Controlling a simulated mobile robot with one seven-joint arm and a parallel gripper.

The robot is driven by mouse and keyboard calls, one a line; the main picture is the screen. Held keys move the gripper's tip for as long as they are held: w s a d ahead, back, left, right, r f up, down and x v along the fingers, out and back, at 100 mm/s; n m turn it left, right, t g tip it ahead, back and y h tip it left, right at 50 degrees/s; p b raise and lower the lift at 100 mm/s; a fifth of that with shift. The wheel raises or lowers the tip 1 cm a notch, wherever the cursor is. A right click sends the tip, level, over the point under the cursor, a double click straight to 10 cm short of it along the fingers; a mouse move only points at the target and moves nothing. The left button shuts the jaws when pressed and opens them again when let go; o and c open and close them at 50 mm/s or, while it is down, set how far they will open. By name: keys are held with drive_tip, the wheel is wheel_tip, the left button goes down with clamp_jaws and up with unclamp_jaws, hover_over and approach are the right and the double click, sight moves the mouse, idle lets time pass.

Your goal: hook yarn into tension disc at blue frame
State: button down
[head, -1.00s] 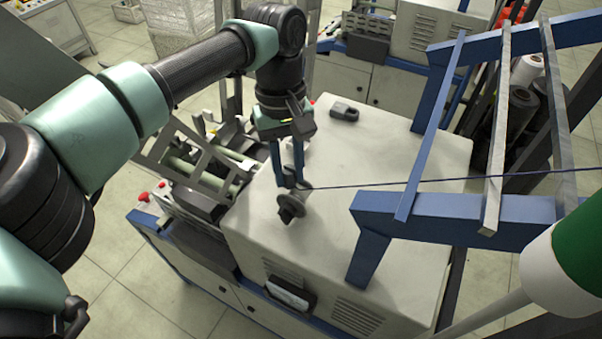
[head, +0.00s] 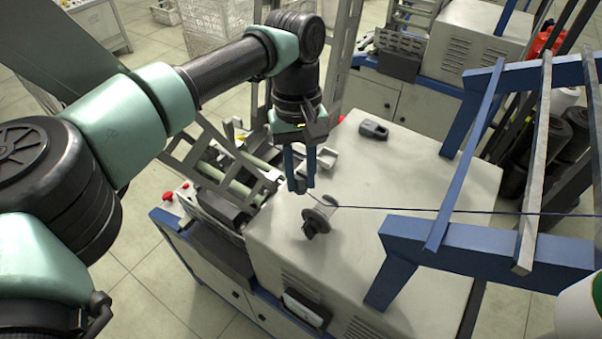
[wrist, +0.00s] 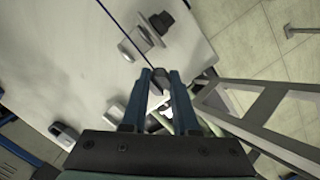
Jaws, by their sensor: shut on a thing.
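My gripper (head: 301,188) is shut on the dark blue yarn (head: 390,209) just left of the tension disc (head: 321,213). The disc is a grey metal round piece with a dark knob, standing on the white machine top. The yarn runs from the fingertips past the disc and to the right across the blue frame (head: 470,245). In the wrist view the yarn (wrist: 116,31) passes over the disc (wrist: 135,44) to the fingertips (wrist: 158,75). I cannot tell whether the yarn sits between the disc plates or only lies against them.
A dark grey clamp-like object (head: 373,130) lies on the machine top (head: 430,170) behind the disc. A grey metal bracket (head: 215,165) and rollers stand left of the gripper. Slanted bars cross the frame at right. The top's middle is clear.

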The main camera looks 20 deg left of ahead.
drive_tip(key=shift+w+a+r+p, duration=0.1)
drive_tip(key=shift+a+r+p, duration=0.1)
drive_tip(key=shift+r+p, duration=0.65)
drive_tip(key=shift+a+r+p, duration=0.2)
drive_tip(key=shift+r+p, duration=0.25)
drive_tip(key=shift+r, duration=0.7)
